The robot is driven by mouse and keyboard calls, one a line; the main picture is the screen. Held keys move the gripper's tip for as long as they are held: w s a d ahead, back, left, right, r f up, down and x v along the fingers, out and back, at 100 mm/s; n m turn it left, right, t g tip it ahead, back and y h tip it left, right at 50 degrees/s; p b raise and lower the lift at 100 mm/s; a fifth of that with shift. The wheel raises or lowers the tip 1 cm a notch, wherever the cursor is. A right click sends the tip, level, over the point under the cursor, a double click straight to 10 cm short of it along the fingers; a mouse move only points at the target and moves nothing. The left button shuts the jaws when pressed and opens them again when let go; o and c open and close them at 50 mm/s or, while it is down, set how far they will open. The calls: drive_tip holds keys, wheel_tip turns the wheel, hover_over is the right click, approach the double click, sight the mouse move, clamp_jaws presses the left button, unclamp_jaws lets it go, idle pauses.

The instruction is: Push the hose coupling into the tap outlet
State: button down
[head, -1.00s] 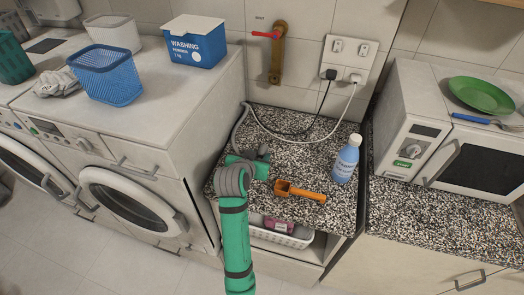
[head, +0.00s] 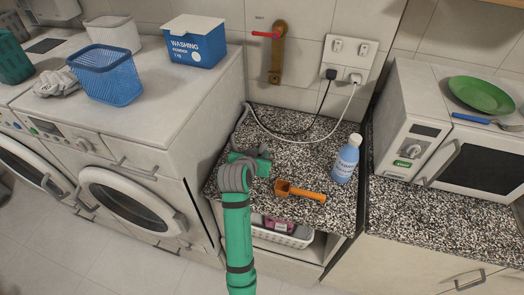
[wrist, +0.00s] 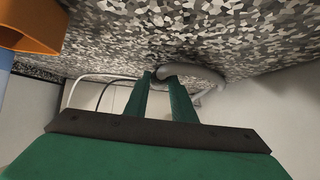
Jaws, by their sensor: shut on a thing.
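The brass tap (head: 278,52) with a red lever (head: 265,34) is fixed to the tiled wall above the speckled counter. Its outlet end (head: 274,79) points down. My gripper (head: 263,154) is low over the counter's left part, below and in front of the tap, well apart from it. In the wrist view, my gripper (wrist: 163,84) is shut on the dark end of the grey hose (wrist: 205,75), which I take for the coupling (wrist: 163,72). The fingers partly hide it. The grey hose (head: 239,122) also shows along the counter's left edge in the head view.
Plugged cables (head: 322,105) hang from the socket plate (head: 348,60). The washing machine (head: 200,130) rises on the left; the microwave (head: 440,140) is at right.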

wheel_tip(320, 180, up, 7)
drive_tip(key=shift+f, duration=0.15)
idle(0.7)
drive_tip(key=shift+w, duration=0.1)
